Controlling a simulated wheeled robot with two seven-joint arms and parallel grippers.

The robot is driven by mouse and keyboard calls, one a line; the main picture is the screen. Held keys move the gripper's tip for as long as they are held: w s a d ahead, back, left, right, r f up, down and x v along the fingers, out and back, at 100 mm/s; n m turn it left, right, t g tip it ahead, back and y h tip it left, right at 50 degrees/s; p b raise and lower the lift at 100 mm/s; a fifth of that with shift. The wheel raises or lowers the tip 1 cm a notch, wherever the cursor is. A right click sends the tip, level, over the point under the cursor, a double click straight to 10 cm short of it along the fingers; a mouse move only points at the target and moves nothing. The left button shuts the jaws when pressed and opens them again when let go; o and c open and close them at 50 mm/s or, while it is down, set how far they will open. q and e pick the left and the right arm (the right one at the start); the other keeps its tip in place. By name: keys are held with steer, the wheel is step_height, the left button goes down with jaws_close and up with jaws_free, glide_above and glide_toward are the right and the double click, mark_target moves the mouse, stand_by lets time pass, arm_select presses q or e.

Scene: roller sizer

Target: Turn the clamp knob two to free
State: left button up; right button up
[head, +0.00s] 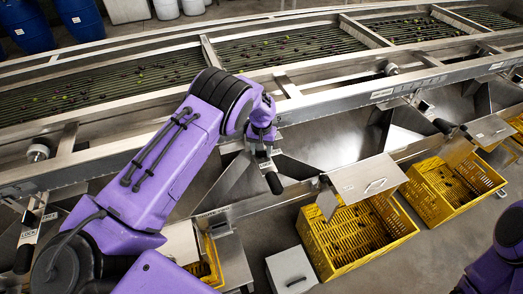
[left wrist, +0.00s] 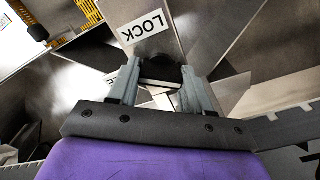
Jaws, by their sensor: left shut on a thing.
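My left gripper (head: 264,154) reaches down to a clamp in the middle of the machine's front frame. In the left wrist view its two grey fingers (left wrist: 163,88) are shut on a dark clamp knob (left wrist: 162,74), one finger on each side. A metal plate with a LOCK label (left wrist: 145,26) stands just beyond the knob. A second label (left wrist: 111,79) is mostly hidden behind the left finger. In the head view my gripper covers the knob, and a black handle end (head: 273,183) shows just below. My right gripper is out of the picture.
Another clamp with a LOCK label (head: 29,236) is at the left, and a black handle (head: 443,126) is at the right. Yellow crates (head: 335,262) (head: 437,210) stand below the chutes. A metal flap (head: 367,178) juts out right of my gripper. A grey box (head: 291,271) stands in front.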

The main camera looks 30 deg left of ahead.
arm_select(q)
steer(key=n, duration=0.3)
steer(key=shift+s+f+b, duration=0.1)
steer(key=shift+f+b, duration=0.05)
steer(key=shift+b, duration=0.15)
steer(key=shift+n, duration=1.8)
steer(key=shift+s, duration=0.1)
steer(key=o, duration=1.1)
steer(key=shift+c, duration=0.2)
